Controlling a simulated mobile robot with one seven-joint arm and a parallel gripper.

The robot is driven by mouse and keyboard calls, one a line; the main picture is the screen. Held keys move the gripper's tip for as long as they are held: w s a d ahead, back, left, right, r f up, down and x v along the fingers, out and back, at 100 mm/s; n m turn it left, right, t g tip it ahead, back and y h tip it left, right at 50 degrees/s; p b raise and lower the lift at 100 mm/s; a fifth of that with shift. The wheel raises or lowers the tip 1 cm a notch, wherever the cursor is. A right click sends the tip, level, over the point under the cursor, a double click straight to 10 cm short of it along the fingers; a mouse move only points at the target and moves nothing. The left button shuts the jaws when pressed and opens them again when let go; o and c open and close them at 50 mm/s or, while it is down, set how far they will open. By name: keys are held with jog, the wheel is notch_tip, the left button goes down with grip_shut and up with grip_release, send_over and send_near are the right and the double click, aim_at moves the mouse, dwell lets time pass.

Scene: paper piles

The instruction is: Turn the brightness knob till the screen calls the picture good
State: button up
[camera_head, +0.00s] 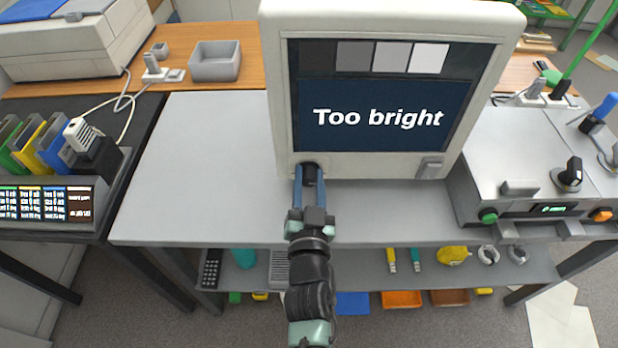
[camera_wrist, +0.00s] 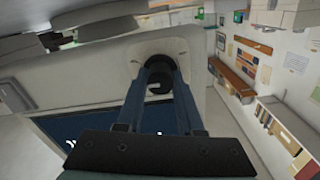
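The monitor (camera_head: 277,110) stands on the grey table, its screen (camera_head: 380,152) reading "Too bright" under a row of grey patches. The dark brightness knob (camera_head: 309,171) sits at the lower left of the monitor's front. My gripper (camera_head: 310,182) reaches it from the front, with one finger on each side. In the wrist view the blue fingers (camera_wrist: 160,75) close in on the dark round knob (camera_wrist: 159,84) on the pale bezel. The fingers appear to touch its sides, and they hide part of it.
A grey machine (camera_head: 510,150) with a black knob stands right of the monitor. A dark stand (camera_head: 85,215) with coloured cartridges is at the left. An open grey box (camera_head: 215,62) sits behind. The table left of the monitor is clear. A lower shelf (camera_head: 540,268) holds small items.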

grip_shut()
jog(key=shift+n, duration=2.9)
jog(key=o, duration=0.8)
grip_release()
jog(key=shift+a, duration=0.1)
